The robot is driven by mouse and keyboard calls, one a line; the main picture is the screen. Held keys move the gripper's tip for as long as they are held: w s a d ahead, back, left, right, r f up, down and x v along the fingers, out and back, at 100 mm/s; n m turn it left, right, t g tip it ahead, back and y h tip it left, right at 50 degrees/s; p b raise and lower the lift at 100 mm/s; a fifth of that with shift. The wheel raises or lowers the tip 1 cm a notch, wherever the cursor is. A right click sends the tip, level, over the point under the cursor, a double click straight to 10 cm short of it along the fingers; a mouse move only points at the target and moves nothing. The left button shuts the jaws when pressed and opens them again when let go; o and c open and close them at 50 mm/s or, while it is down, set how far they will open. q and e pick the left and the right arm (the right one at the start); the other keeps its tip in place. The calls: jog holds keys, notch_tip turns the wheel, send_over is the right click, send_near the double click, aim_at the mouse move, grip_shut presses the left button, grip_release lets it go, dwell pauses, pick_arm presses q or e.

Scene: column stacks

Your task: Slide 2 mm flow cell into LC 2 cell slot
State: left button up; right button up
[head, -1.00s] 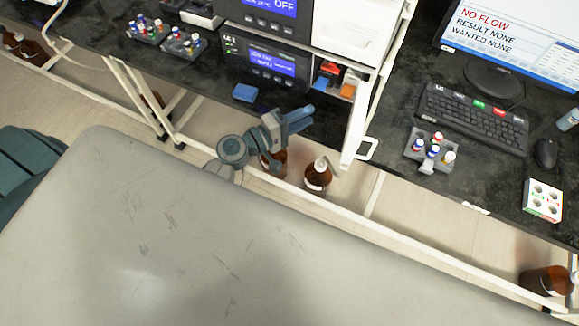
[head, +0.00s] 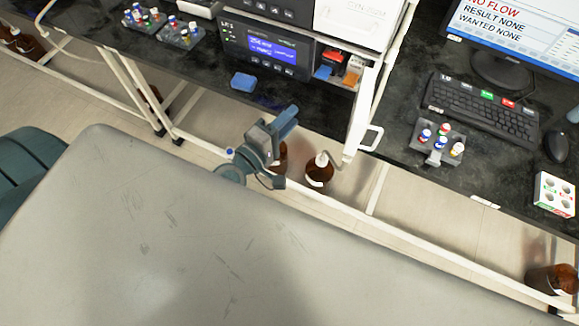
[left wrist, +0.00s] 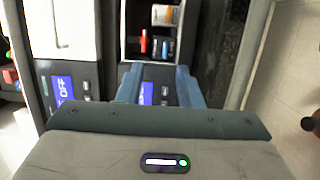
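My left gripper (head: 287,122) is in front of the bench's front edge, apart from the instrument stack. In the left wrist view its two blue fingers (left wrist: 158,78) are spread with nothing held, and a lit display shows between them. The stack has a dark unit with a blue display (head: 272,50). Right of it is an open bay with small red (head: 336,57), orange (head: 350,79) and blue (head: 322,72) pieces. The bay also shows in the left wrist view (left wrist: 130,40). Labels are too small to tell which piece is the 2 mm flow cell or which slot is LC 2.
A white open door (head: 362,100) with a handle stands right of the bay. Brown bottles (head: 319,170) stand below the bench. A vial rack (head: 437,143) and keyboard (head: 480,112) are at right.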

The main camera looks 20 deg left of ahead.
pick_arm(q)
jog(key=shift+w+a+r+n+t+y, duration=0.1)
jog(key=shift+w+a+r+n+y, duration=0.2)
jog(key=shift+r+n+y, duration=0.35)
jog(key=shift+w+a+r+n+t+y, duration=0.15)
jog(key=shift+a+r+n+y, duration=0.25)
jog(key=shift+y, duration=0.5)
jog(key=shift+w+a+r+n+t+y, duration=0.1)
jog(key=shift+w+a+r+n+y, duration=0.2)
jog(key=shift+r+n+y, duration=0.35)
jog(key=shift+y, duration=0.3)
